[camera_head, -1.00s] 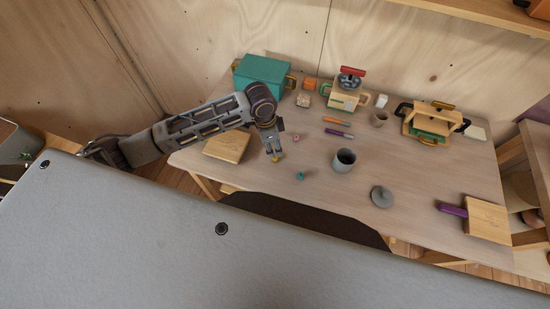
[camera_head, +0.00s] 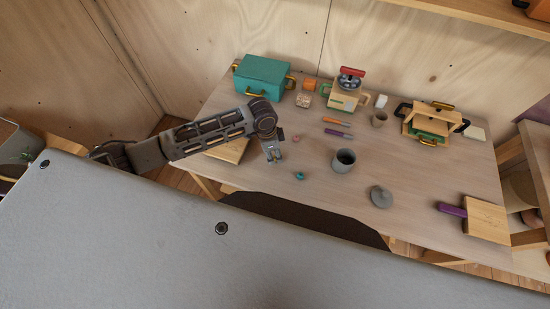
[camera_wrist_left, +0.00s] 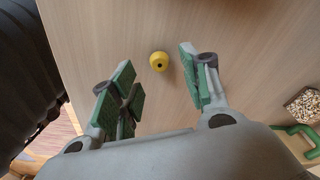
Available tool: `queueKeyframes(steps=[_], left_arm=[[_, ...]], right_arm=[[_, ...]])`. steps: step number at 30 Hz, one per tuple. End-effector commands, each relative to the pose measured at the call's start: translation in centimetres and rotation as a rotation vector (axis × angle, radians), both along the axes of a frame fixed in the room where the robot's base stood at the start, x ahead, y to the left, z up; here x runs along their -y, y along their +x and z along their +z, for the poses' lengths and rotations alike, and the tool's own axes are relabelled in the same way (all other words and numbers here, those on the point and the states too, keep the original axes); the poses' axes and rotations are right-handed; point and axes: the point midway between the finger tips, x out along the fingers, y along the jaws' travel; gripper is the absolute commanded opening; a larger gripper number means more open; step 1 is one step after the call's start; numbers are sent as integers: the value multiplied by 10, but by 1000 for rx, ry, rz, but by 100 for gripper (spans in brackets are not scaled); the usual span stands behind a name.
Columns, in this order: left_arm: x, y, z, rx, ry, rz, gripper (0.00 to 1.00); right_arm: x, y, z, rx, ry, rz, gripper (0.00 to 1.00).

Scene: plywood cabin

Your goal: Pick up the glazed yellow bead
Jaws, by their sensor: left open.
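The yellow bead (camera_wrist_left: 159,61) lies on the pale wooden table in the left wrist view, its dark hole showing. It sits between the lines of my left gripper's two fingers, just beyond the fingertips and nearer the right one. My left gripper (camera_wrist_left: 155,75) is open and empty. In the head view my left gripper (camera_head: 274,157) hangs over the table's near left part, and the bead cannot be made out there. My right gripper is not in view.
A teal bead (camera_head: 300,176) and a pink bead (camera_head: 296,139) lie near my left gripper. A grey cup (camera_head: 344,161) and a grey lid (camera_head: 381,197) stand to the right. A teal box (camera_head: 262,73) stands at the back.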

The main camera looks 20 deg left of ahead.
Motion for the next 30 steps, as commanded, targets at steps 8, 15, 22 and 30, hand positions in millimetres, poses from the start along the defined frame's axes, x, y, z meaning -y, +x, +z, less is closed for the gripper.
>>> queueKeyframes(steps=[8, 15, 22, 30], left_arm=[[1, 1, -27, 0, 1, -1, 46], [2, 1, -31, 1, 1, -1, 46], [2, 1, -31, 1, 1, -1, 46], [1, 1, -31, 1, 1, -1, 23]], right_arm=[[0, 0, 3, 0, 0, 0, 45], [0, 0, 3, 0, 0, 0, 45], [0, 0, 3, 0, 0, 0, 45], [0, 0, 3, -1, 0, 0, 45]])
